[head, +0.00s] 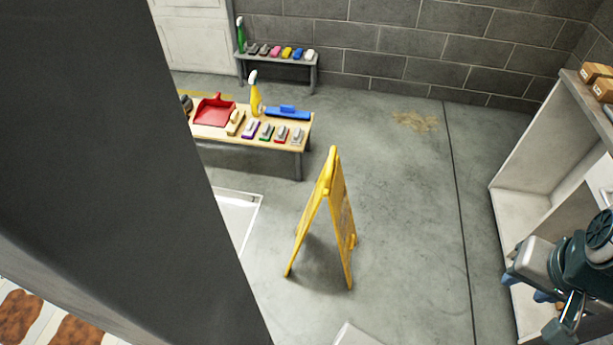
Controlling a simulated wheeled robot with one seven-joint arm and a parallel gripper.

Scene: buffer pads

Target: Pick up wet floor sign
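The yellow wet floor sign (341,208) stands upright on the grey floor near the middle of the head view. It is a folded A-frame with its legs spread and its top edge joined. Nothing touches it. My arm shows at the lower right edge, with my gripper (566,318) partly in view there. The gripper is well to the right of the sign and apart from it. Its fingers are too unclear to tell whether they are open or shut.
A low wooden bench (302,125) behind the sign holds a red dustpan (213,110) and several brushes. A smaller bench (313,62) stands at the back wall. A pale shelf unit (520,190) with boxes is at right. Floor right of the sign is clear.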

